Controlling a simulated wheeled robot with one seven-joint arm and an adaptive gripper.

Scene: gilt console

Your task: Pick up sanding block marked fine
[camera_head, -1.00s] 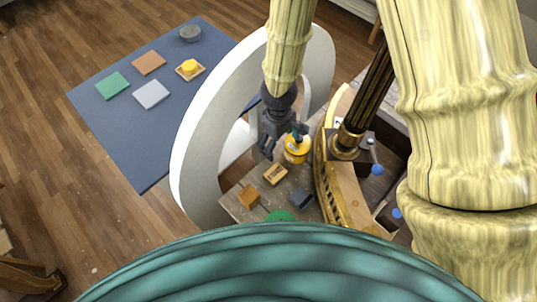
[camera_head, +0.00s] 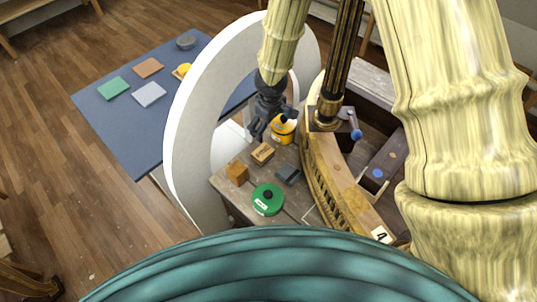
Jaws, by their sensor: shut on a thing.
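A tan block with a dark mark (camera_head: 262,154) lies just below the fingers in the picture. An orange-brown block (camera_head: 237,173) stands to its lower left and a dark grey block (camera_head: 288,176) to its lower right. I cannot read "fine" on any block.
The curved gilt console (camera_head: 322,175) rises close on the right. A blue table (camera_head: 130,125) with coloured pads stands left.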

